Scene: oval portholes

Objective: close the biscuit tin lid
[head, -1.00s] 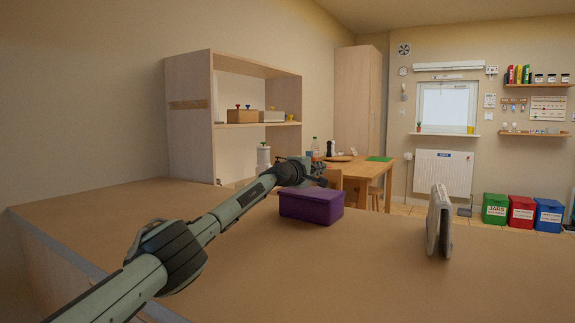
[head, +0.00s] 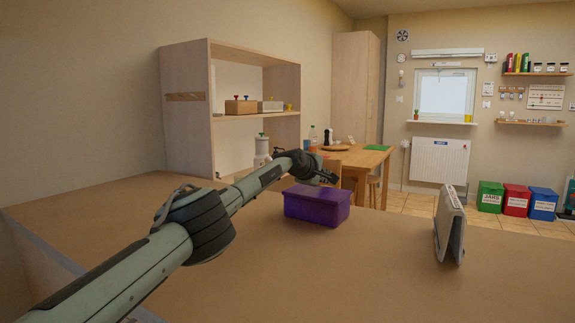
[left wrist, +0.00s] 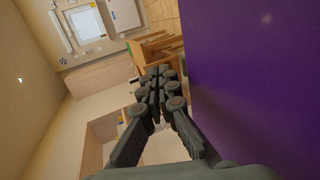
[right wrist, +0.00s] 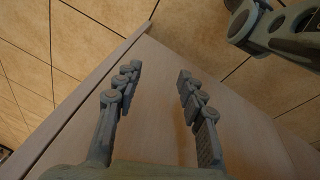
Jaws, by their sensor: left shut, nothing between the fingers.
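The biscuit tin is a purple box (head: 312,209) on the brown counter. Its top looks flat, with the lid lying down on it; I cannot tell whether the lid is fully seated. My left gripper (head: 328,177) is just above the tin's rear edge, shut and empty. In the left wrist view the shut fingers (left wrist: 160,84) point past a large purple surface (left wrist: 255,75) close on the right. I cannot tell whether they touch it. My right gripper (right wrist: 158,75) is open and empty beside a pale wooden panel, out of the head view.
A grey-white folded stand-like object (head: 450,224) stands on the counter (head: 370,270) to the right of the tin. A white canister (head: 262,147) and an open shelf unit (head: 185,115) are behind. A wooden table (head: 365,160) stands beyond. The front of the counter is clear.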

